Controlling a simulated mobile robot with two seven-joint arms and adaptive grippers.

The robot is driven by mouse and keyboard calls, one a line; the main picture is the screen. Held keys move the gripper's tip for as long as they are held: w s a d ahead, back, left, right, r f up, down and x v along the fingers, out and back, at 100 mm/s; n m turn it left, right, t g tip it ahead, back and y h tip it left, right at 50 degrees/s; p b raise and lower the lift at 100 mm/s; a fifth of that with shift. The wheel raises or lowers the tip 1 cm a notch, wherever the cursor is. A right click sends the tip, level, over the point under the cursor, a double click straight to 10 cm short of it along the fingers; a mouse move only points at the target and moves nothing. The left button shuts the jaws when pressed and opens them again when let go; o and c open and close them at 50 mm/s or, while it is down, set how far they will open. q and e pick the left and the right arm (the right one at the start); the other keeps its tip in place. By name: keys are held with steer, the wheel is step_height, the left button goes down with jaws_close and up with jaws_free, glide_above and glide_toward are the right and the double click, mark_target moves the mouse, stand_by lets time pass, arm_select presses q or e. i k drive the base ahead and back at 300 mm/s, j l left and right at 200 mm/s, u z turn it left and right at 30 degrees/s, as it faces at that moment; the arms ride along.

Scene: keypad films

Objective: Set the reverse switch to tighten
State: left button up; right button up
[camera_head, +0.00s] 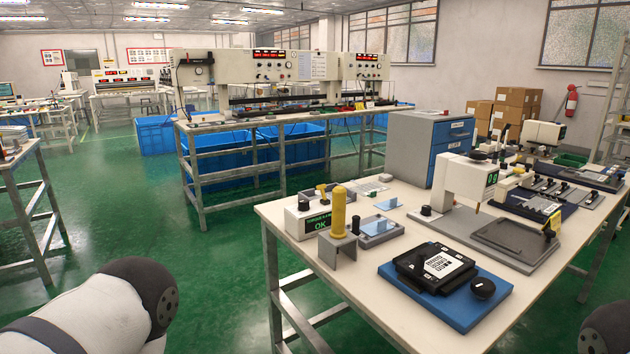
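A yellow upright tool (338,212) stands in a grey bracket (337,251) near the left corner of the white workbench (405,285). It looks like a powered screwdriver; a reverse switch on it is too small to make out, and so is its setting. Behind it is a white box (299,222) with a green display that reads torque and OK. Neither gripper shows. Only parts of my arms are visible, in the bottom left corner and at the bottom right edge, both away from the tool.
A blue fixture (407,282) with a black keypad holder and a black knob (483,288) lies at the bench front. A grey tray (380,240) sits beside the bracket. A white press machine (468,180) stands behind. Green floor (220,300) is clear left of the bench.

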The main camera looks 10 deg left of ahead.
mark_target(321, 188)
steer(key=i+j+z, duration=0.25)
steer(key=i+j, duration=0.15)
steer(key=j, duration=0.25)
steer(key=i+j+z, duration=0.1)
steer(key=j, duration=0.3)
steer(key=i+j+z, duration=0.1)
steer(key=j, duration=0.25)
steer(key=i+j+z, duration=0.1)
steer(key=i+j, duration=0.15)
steer(key=j, duration=0.15)
